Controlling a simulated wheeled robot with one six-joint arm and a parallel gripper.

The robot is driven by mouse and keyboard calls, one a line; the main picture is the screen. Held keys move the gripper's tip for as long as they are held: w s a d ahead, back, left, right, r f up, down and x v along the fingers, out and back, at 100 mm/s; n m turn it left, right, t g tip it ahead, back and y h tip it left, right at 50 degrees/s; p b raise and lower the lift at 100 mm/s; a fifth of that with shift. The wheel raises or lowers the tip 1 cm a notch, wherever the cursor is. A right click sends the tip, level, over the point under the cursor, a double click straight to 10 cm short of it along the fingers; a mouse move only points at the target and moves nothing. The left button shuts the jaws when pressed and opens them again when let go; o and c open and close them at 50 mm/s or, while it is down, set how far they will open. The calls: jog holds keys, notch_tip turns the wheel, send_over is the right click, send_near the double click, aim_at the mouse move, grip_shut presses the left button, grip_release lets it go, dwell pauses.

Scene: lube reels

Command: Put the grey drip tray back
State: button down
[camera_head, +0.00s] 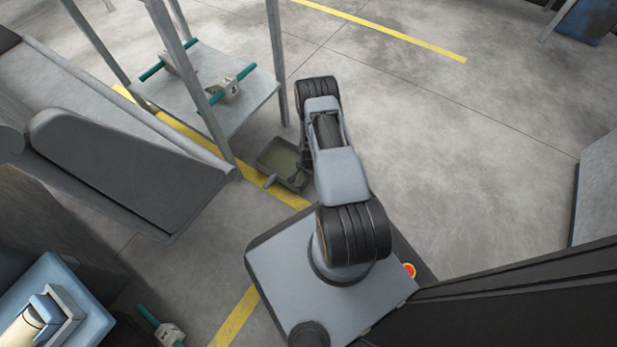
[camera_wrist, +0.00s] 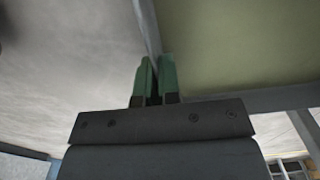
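The grey drip tray (camera_head: 279,157) is a shallow pan with an olive-green inside, low beside the yellow floor line in the head view. A short handle or spout sticks out at its lower left. In the wrist view its greenish inside (camera_wrist: 240,45) fills the upper right, close to the camera. My gripper (camera_wrist: 155,78) has green fingers close together, with a thin grey edge of the tray running into the narrow gap; it looks shut on the tray's edge. In the head view my arm hides the fingers. I cannot tell whether the tray touches the floor.
A metal stand (camera_head: 240,110) with a pale shelf is just behind the tray, carrying valve-like parts with teal handles (camera_head: 228,88). A dark grey sloped machine (camera_head: 125,165) is at left. A blue fixture (camera_head: 50,300) is at lower left. Open floor (camera_head: 450,130) lies to the right.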

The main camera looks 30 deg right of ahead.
jog(key=shift+f, duration=0.9)
jog(key=c, duration=1.3)
grip_release()
